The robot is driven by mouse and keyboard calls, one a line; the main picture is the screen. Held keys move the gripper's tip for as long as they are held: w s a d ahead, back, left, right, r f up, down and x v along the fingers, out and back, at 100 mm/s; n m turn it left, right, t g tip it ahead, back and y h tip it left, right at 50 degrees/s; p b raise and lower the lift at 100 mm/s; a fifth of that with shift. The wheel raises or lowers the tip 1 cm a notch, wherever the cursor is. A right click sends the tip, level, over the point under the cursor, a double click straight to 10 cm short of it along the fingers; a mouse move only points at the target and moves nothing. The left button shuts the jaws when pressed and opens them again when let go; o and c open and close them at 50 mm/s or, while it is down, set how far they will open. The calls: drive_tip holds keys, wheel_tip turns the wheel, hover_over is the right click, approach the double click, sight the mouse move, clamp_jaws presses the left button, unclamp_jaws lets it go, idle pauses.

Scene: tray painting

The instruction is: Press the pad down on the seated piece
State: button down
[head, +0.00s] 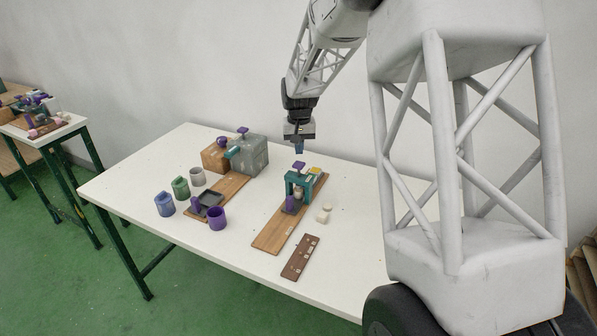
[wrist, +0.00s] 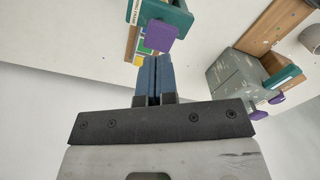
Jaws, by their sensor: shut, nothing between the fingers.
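A teal press frame (head: 289,182) stands on a long wooden board (head: 275,236), with a flat purple knob (head: 299,165) on top. Something pale shows under the frame, but I cannot make out the pad or the seated piece clearly. My gripper (head: 299,152) is shut and empty, pointing down just above the purple knob in the head view. In the wrist view, my blue fingers (wrist: 154,62) are together, close to the purple knob (wrist: 160,37), with the teal frame (wrist: 172,14) behind it. I cannot tell whether they touch.
A purple part (head: 290,204) is at the frame's near side. White pieces (head: 324,212) lie right of the board, and a brown strip (head: 300,257) lies in front. A grey box (head: 249,155), a brown box (head: 214,157) and several cups stand to the left on the white table (head: 150,180).

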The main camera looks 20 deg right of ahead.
drive_tip(key=shift+r, duration=1.6)
drive_tip(key=s+a+r, duration=0.3)
drive_tip(key=s, duration=0.5)
drive_tip(key=s+a+r+n+t, duration=0.1)
drive_tip(key=s+a+r, duration=0.1)
drive_tip(key=s+r, duration=0.35)
drive_tip(key=s+a+r, duration=0.2)
drive_tip(key=s+a, duration=0.1)
drive_tip(key=s, duration=0.6)
drive_tip(key=s+a+f+n, duration=0.1)
drive_tip(key=s, duration=1)
drive_tip(key=s+a+f+t, duration=0.1)
drive_tip(key=s+a, duration=0.1)
drive_tip(key=s, duration=1)
drive_tip(key=shift+a+f+n+t, duration=0.3)
drive_tip(key=shift+f+n, duration=0.05)
drive_tip(key=shift+n, duration=0.05)
